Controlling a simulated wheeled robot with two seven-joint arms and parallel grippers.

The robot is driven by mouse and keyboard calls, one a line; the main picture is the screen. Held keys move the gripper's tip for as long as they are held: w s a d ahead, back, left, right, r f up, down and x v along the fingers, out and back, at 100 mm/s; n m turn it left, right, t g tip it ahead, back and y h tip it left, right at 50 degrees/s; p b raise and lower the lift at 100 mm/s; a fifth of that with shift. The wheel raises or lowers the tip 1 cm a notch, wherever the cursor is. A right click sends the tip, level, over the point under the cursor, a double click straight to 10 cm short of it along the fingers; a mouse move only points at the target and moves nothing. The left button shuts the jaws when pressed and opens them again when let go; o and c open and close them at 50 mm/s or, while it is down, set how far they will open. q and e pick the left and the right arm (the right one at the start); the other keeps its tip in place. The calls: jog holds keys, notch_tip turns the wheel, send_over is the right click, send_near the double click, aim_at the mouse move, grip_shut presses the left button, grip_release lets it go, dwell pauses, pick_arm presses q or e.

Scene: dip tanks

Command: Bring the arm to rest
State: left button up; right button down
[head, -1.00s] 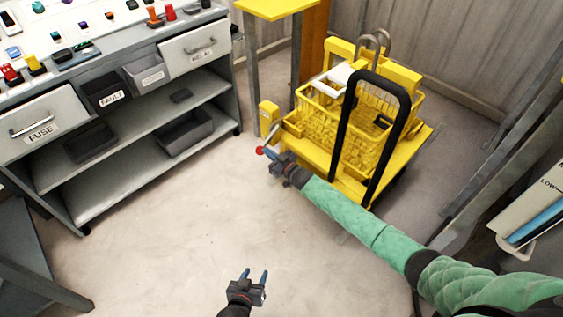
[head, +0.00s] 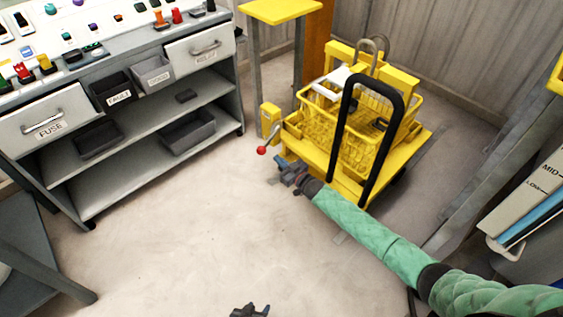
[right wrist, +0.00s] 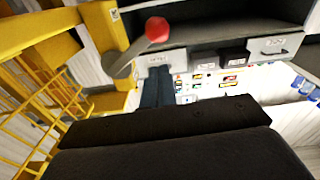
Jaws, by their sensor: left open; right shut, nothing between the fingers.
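My right arm with its green sleeve comes in from the right in the head view. Its gripper (head: 281,165) is shut and empty, in front of the yellow cart's left corner, just below a lever with a red ball knob (head: 262,150). The knob also shows in the right wrist view (right wrist: 157,29), beyond the blue fingers (right wrist: 157,85) and apart from them. My left gripper (head: 250,311) is open at the bottom edge of the head view, low over bare floor and mostly cut off.
A yellow cart (head: 408,152) with a black handle carries a yellow wire basket (head: 350,140). A grey console (head: 120,186) with drawers, bins and a button panel stands at left. A rack with a blue panel (head: 535,215) is at right. The middle floor is clear.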

dwell(0.4)
